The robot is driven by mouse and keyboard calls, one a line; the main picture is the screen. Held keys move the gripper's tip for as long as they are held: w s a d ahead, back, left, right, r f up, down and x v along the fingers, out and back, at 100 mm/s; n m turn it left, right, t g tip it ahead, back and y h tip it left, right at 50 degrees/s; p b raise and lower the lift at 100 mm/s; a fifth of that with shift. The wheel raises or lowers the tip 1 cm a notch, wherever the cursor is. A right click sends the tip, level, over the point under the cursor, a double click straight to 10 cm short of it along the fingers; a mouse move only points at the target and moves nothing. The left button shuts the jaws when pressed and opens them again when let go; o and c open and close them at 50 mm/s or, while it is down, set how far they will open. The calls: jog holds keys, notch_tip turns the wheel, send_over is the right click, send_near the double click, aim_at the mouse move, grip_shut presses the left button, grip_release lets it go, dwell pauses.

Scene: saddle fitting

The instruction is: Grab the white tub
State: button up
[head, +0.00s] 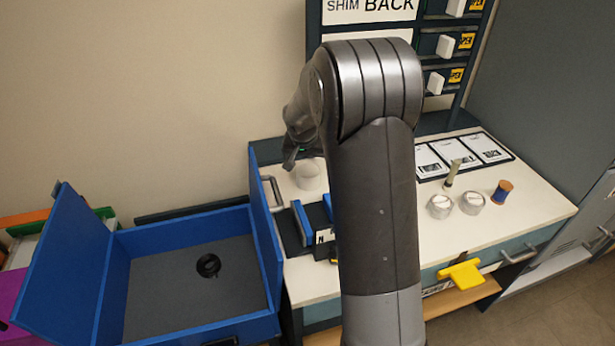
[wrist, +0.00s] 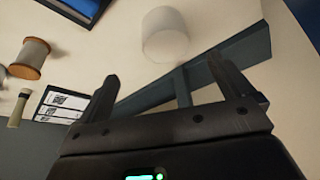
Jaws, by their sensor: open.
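The white tub (head: 308,176) is a plain pale cylinder standing on the cream worktop, left of my arm in the head view. It also shows in the wrist view (wrist: 166,36), beyond my fingertips and roughly between their lines. My gripper (wrist: 168,70) is open and empty, with a clear gap between its fingers and the tub. In the head view my gripper (head: 291,158) is a dark shape just above and left of the tub; my arm hides part of the worktop.
A blue open case (head: 190,240) holding a small black ring (head: 208,265) stands left. Blue-sided holders (head: 303,223) sit in front of the tub. Two round jars (head: 440,206) (head: 472,202), a spool (head: 502,192) and cards (head: 460,153) lie right. A dark rack (head: 452,110) stands behind.

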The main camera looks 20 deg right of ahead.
aim_at(308, 171)
jog(key=x, duration=0.6)
jog(key=shift+w+f, duration=0.3)
jog(key=shift+w, duration=0.05)
jog(key=shift+w+x, duration=0.15)
jog(key=shift+x, duration=1.15)
jog(key=shift+w+x, duration=0.15)
jog(key=shift+x, duration=1.15)
jog(key=shift+a, duration=0.15)
jog(key=c, duration=1.2)
jog(key=shift+r, duration=0.1)
jog(key=shift+c, duration=0.4)
jog(key=shift+r, duration=0.1)
